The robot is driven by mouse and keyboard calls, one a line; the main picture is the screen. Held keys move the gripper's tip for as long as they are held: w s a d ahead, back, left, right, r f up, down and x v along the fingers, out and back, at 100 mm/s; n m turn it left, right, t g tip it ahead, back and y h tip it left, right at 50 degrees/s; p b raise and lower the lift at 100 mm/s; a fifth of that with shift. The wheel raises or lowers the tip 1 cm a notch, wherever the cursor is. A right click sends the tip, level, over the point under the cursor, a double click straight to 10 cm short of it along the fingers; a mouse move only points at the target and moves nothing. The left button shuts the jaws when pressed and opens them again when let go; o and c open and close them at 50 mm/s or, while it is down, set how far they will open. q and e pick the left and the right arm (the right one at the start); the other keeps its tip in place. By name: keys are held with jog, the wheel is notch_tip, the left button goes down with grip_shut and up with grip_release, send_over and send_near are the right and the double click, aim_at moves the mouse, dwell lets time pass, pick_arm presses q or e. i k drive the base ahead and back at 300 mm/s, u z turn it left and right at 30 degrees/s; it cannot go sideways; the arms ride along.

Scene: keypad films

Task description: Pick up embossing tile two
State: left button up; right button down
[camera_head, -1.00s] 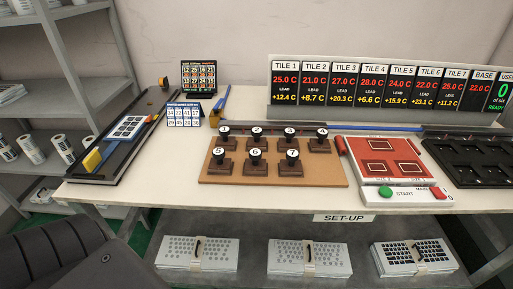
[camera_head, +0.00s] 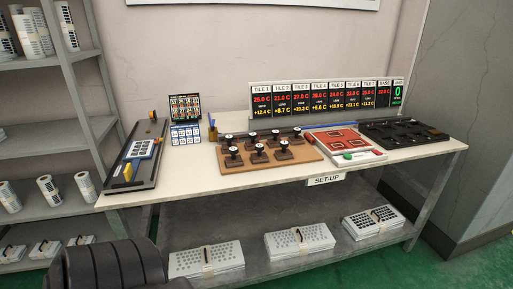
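Embossing tile two (camera_head: 251,138) is a dark block with a black round knob. It stands second from the left in the back row of a brown board (camera_head: 306,156) on the table. Its number is too small to read clearly now, but the earlier view shows a 2 on that knob. Other similar tiles stand close around it, in a back row and a front row. The front-row tiles partly screen its base.
The white table (camera_head: 190,184) also bears a black tray (camera_head: 118,182) at left, a red press panel (camera_head: 336,139) and a black slotted tray (camera_head: 403,133) at right. A tile temperature display (camera_head: 325,100) stands behind. Grey shelving (camera_head: 62,70) is at left.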

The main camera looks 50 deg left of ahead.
aim_at(249, 145)
jog(key=u, duration=0.55)
jog(key=i, duration=0.65)
jog(key=u, duration=0.4)
